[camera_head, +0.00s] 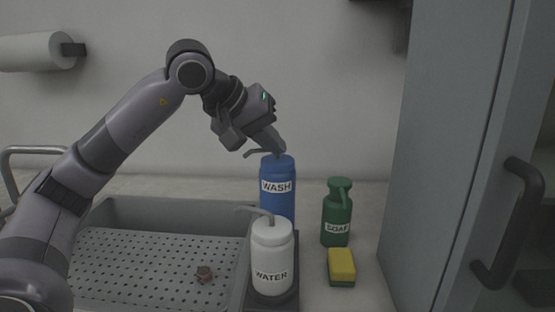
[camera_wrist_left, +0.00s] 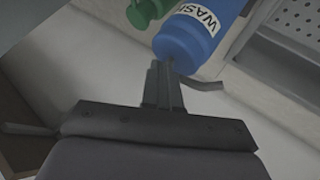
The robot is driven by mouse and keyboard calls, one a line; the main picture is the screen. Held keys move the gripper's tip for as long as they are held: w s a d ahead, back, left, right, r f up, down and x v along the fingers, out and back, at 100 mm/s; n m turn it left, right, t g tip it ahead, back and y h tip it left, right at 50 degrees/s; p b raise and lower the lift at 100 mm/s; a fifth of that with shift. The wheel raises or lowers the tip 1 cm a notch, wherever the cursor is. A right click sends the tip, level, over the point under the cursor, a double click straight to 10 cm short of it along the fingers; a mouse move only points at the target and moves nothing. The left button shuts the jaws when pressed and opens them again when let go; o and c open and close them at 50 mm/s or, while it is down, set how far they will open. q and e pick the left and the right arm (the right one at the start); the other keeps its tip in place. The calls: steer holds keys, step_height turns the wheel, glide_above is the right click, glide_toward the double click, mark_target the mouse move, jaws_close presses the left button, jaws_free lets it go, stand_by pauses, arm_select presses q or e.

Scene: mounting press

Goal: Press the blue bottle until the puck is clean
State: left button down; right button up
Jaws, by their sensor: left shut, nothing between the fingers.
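The blue bottle (camera_head: 277,195), labelled WASH, stands upright behind the white WATER bottle at the right side of the sink tray. My left gripper (camera_head: 277,149) is shut and empty, its fingertips at the top of the blue bottle by its bent spout. In the left wrist view the shut fingers (camera_wrist_left: 164,88) point at the cap end of the blue bottle (camera_wrist_left: 197,38); I cannot tell if they touch it. My right gripper is not in view.
The white WATER bottle (camera_head: 271,258) stands in front of the blue one. A green SOAP bottle (camera_head: 336,220) and a yellow-green sponge (camera_head: 341,267) are to the right. A grey cabinet door (camera_head: 450,150) bounds the right side. A paper roll (camera_head: 38,51) hangs at upper left.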

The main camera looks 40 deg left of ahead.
mark_target(273, 160)
arm_select(q)
steer(key=shift+f, duration=0.4)
stand_by(0.5)
steer(key=shift+r+p, duration=0.5)
steer(key=shift+r, duration=0.45)
step_height(273, 160, up, 5)
steer(key=p, duration=0.5)
steer(key=shift+p, duration=0.3)
